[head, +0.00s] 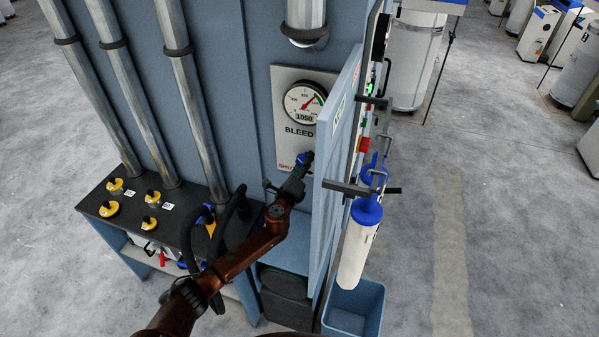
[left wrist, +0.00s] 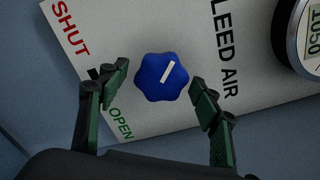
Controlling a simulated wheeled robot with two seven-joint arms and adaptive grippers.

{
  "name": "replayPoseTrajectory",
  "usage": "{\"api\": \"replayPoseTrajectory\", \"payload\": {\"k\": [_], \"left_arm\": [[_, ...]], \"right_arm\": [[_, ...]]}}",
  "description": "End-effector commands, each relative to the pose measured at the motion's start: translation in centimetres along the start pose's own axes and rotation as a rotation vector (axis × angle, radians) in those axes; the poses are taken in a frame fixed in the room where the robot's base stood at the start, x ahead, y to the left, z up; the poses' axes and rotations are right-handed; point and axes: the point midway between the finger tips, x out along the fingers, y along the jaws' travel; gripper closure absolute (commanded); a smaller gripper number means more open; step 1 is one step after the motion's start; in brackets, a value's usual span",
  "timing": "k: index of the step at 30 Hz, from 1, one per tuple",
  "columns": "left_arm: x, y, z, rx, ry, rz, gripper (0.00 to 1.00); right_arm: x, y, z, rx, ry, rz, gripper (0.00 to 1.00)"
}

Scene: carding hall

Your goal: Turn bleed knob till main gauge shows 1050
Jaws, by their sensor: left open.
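The main gauge (head: 304,102) is a round white dial with a red needle on a grey panel, and its window reads 1050. The bleed knob (left wrist: 162,80) is blue and lobed with a white pointer bar, on a plate marked SHUT, OPEN and BLEED AIR. It shows small in the head view (head: 304,157). My left gripper (left wrist: 160,76) is open, one finger on each side of the knob, with small gaps visible. My right gripper is out of view.
An open blue door (head: 336,165) stands just right of the panel, with a blue-and-white cylinder (head: 357,245) hanging beyond it. A blue bin (head: 355,309) sits below. A dark shelf (head: 130,208) with yellow knobs is at left, under grey pipes (head: 190,100).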

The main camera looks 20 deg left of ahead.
Motion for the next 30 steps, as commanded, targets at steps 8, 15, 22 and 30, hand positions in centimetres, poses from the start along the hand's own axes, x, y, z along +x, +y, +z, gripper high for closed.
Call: {"api": "replayPoseTrajectory", "payload": {"k": [8, 15, 22, 30], "left_arm": [[-5.2, 0.1, -0.1, -0.001, 0.003, 0.001, 0.41], [-9.6, 0.1, -0.1, -0.001, 0.003, 0.001, 0.41], [-11.3, 0.0, -0.1, 0.0, 0.002, 0.0, 0.41], [-11.4, 0.0, -0.1, 0.0, 0.002, 0.0, 0.41]], "right_arm": [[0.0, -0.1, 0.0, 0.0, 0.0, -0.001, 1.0], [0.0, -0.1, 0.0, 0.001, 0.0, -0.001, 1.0], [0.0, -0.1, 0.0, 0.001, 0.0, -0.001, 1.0], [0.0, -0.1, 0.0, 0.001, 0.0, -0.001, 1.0]]}}
